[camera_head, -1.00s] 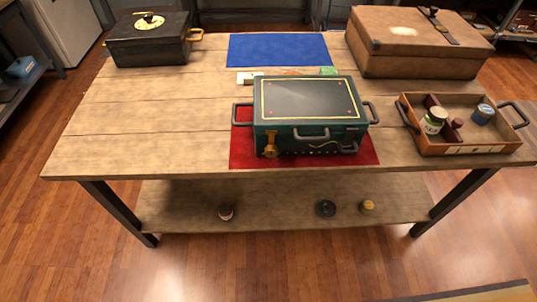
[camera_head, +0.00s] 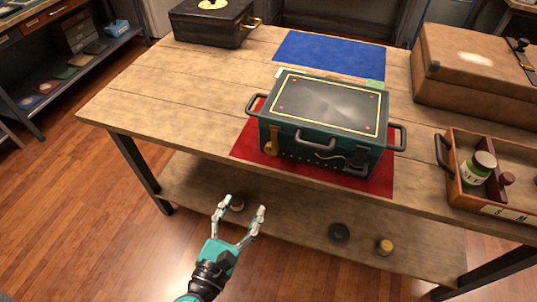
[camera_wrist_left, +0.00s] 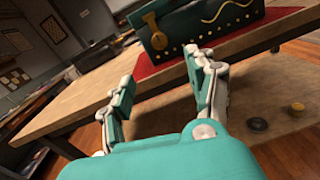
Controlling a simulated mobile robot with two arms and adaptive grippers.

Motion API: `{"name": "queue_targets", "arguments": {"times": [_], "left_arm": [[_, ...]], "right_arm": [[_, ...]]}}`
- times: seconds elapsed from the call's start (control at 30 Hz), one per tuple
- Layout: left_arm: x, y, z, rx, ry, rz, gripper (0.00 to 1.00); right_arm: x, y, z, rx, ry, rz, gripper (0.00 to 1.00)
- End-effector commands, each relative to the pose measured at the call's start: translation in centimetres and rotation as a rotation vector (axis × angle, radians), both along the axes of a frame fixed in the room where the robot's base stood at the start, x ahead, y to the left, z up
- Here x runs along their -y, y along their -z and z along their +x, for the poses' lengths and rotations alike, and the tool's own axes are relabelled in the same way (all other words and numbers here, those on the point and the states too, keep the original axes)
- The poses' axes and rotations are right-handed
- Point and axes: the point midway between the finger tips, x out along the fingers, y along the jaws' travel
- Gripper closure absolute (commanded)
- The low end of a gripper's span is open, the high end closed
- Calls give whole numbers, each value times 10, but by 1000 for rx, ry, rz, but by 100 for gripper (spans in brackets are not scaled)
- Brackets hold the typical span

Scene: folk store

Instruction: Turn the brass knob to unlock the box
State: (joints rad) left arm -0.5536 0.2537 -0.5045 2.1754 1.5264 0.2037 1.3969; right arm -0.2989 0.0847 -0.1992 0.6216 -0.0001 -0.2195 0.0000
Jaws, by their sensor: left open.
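A dark green box (camera_head: 325,112) with a black lid and yellow trim sits on a red mat (camera_head: 247,143) on the wooden table. The brass knob (camera_head: 272,140) is on the left part of its front face, with a round lower end. The knob also shows in the left wrist view (camera_wrist_left: 154,33), ahead of the fingers. My left gripper (camera_head: 240,211) is open and empty, in front of the table edge and below the box, apart from it. In the left wrist view its two fingers (camera_wrist_left: 161,88) are spread below the box. My right gripper is not in view.
A tray (camera_head: 456,186) with jars stands at the right, near a brown case (camera_head: 480,85). A black box (camera_head: 212,25) and a blue mat (camera_head: 330,55) are at the back. Small round items lie on the lower shelf (camera_head: 300,215). The table's left part is clear.

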Motion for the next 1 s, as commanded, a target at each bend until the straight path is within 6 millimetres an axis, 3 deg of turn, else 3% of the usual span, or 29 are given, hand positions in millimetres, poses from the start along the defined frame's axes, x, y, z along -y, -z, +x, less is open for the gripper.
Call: {"name": "queue_targets", "arguments": {"times": [0.27,0.7,1.0], "left_arm": [[16,-6,44,5,0,1,43],[49,-3,131,5,1,5,43],[59,-1,159,3,1,4,43]], "right_arm": [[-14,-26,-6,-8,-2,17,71],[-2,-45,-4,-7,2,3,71],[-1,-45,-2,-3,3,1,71]]}}
